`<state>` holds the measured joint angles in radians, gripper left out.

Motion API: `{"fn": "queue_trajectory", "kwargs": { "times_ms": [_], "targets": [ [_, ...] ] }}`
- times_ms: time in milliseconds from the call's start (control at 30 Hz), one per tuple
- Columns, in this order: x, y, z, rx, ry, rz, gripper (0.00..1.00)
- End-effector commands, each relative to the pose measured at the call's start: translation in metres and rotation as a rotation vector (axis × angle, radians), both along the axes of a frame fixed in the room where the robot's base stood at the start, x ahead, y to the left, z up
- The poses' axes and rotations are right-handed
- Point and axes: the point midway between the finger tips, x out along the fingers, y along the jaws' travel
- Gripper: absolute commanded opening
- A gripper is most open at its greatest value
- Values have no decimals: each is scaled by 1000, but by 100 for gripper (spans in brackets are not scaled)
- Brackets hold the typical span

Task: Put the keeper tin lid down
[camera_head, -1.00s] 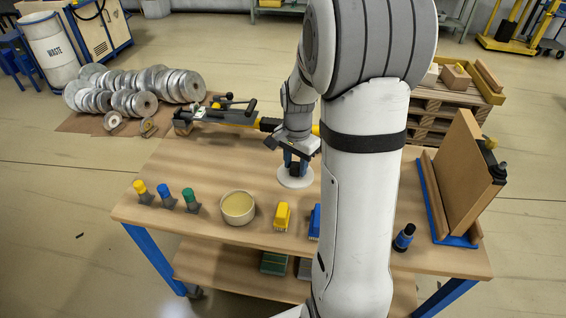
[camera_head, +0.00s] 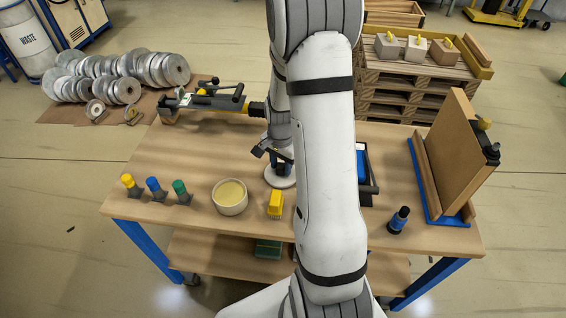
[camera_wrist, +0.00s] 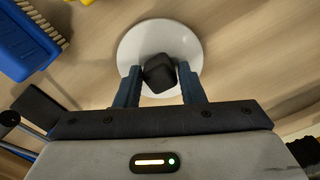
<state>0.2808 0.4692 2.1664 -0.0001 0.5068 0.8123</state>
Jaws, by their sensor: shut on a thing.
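The keeper tin lid is a white disc (camera_wrist: 132,45) with a black knob (camera_wrist: 158,72). In the head view the lid (camera_head: 281,183) is low over the workbench, behind the yellow brush; I cannot tell whether it touches the wood. My gripper (camera_wrist: 159,86) is shut on the knob, with one blue finger on each side. In the head view my gripper (camera_head: 279,164) is partly hidden by my arm. An open round cream tin (camera_head: 230,206) with tan contents stands left of the lid.
A yellow brush (camera_head: 275,205) stands close in front of the lid. A blue brush (camera_wrist: 22,42) shows in the wrist view. Yellow, blue and green-topped pieces (camera_head: 153,189) stand at left. A clamp-like tool (camera_head: 215,103) lies behind.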

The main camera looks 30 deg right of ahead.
Motion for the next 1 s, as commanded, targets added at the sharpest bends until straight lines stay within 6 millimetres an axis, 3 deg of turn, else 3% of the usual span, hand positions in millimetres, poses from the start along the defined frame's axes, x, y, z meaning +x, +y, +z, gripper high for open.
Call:
{"fn": "queue_trajectory", "kwargs": {
  "times_ms": [300, 333, 600, 867, 1000],
  "targets": [
    [0, 0, -4, 0, -1, -1, 14],
    [0, 0, -3, 0, -1, -1, 37],
    [0, -1, -2, 0, -1, -1, 58],
    [0, -1, 0, 0, -1, -2, 58],
    [1, -1, 13, -2, -5, -2, 58]
  ]
}}
